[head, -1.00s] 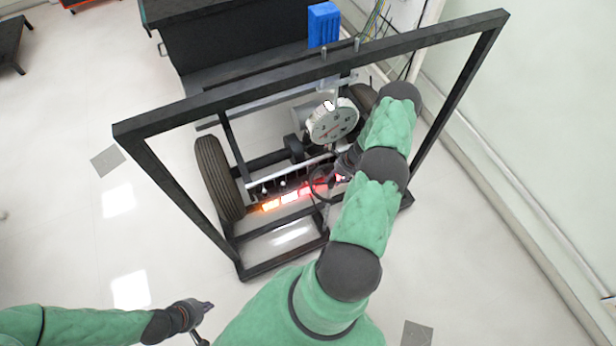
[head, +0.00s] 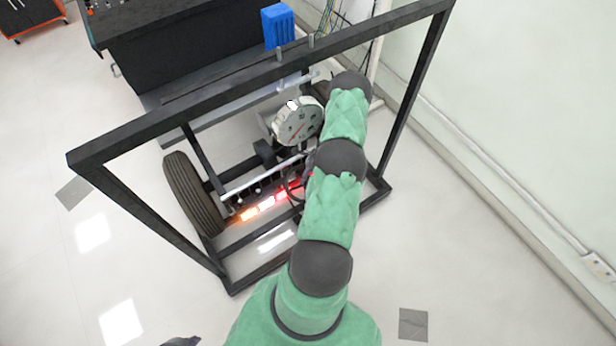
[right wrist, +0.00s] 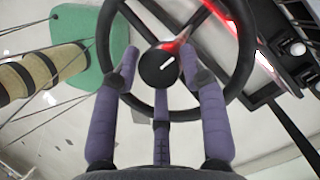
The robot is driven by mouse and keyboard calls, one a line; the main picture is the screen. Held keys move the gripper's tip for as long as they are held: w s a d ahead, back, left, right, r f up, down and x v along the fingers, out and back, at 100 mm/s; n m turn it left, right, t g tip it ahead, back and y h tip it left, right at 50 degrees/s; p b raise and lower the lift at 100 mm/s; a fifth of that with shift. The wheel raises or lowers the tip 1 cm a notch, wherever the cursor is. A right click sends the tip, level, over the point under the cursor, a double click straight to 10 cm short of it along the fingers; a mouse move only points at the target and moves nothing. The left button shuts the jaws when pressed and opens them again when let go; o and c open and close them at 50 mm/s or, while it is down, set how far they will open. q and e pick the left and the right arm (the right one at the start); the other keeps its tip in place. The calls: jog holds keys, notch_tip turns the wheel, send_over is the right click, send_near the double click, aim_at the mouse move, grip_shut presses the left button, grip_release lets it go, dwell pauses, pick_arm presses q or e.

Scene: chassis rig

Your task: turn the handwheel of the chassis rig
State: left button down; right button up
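The handwheel is a black ring with spokes and a round dark hub with a white mark; it fills the upper middle of the right wrist view (right wrist: 246,60). In the head view only part of the handwheel (head: 285,185) shows beside my right arm. My right gripper (right wrist: 160,51) has its purple-grey fingers spread apart over the wheel, on both sides of and below the hub. The fingers are not closed together; whether they touch the wheel I cannot tell. In the head view my right gripper is mostly hidden by the arm. My left gripper (head: 182,341) barely shows at the bottom edge.
The chassis rig's black frame (head: 150,232) surrounds the wheel, with a tyre (head: 192,193) at left and a round dial gauge (head: 298,121) above. A dark bench (head: 180,60) stands behind; a wall is at right.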

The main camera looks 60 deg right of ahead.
jog(key=o, duration=0.3)
jog(key=shift+w+d+r, duration=0.3)
jog(key=shift+w, duration=0.1)
jog(key=shift+a+f, duration=0.15)
jog(key=shift+s, duration=0.1)
jog(key=v, duration=0.7)
jog(key=shift+r, duration=0.25)
